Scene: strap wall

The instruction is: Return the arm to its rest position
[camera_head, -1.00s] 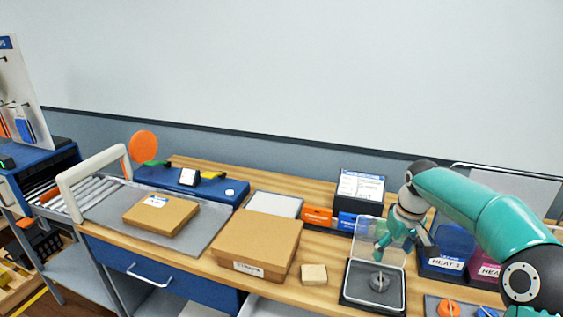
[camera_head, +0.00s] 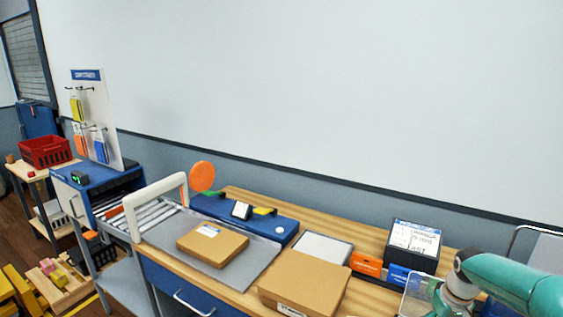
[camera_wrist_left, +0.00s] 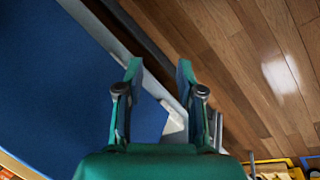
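My right arm enters the head view at the right edge. Its gripper (camera_head: 440,296) is low in the picture by a clear lid (camera_head: 414,296), and the bottom edge cuts off part of it. I cannot tell whether its fingers are open or shut. My left gripper (camera_wrist_left: 158,72) shows in the left wrist view with its two green fingers apart and nothing between them. It points over a blue panel (camera_wrist_left: 60,80) and the wooden floor (camera_wrist_left: 240,60). The left arm is not in the head view.
The wooden bench carries a flat carton (camera_head: 212,245) on a grey mat, a larger carton (camera_head: 305,288), a blue device (camera_head: 262,227) and a black box (camera_head: 414,247). A roller rack with a white frame (camera_head: 158,192) stands left. A red basket (camera_head: 45,152) sits farther left.

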